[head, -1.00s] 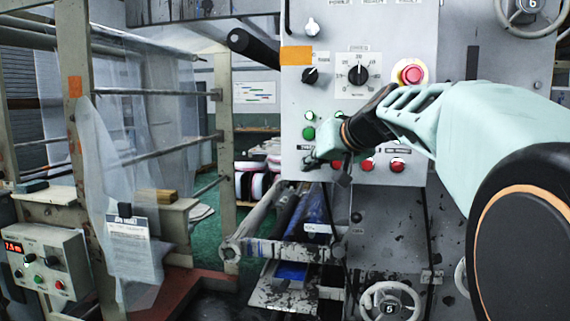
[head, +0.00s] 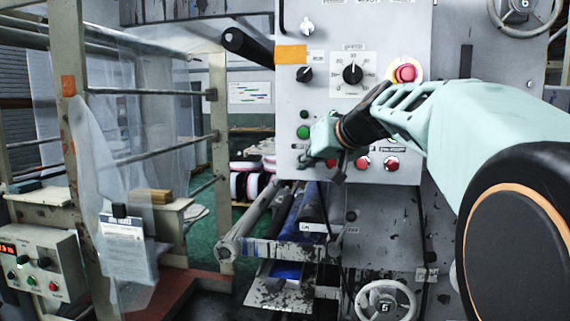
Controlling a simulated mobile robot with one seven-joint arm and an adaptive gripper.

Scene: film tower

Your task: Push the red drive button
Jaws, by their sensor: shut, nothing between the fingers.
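A grey control panel (head: 420,120) stands right of centre in the head view. Its lower row has red buttons: one (head: 362,163) in the middle, one (head: 391,164) to the right, and one (head: 331,163) partly hidden by my gripper. Their labels are too small to read, so I cannot tell which is the drive button. My gripper (head: 338,176) is shut and empty, in front of the lower left part of the panel, over the left red button. I cannot tell whether it touches the panel. A green button (head: 303,132) shows to its left.
A red mushroom button (head: 405,73) with a yellow ring and a black dial (head: 352,74) sit higher on the panel. Rollers (head: 285,220) and a handwheel (head: 387,302) are below. A frame with clear film (head: 108,190) stands at the left.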

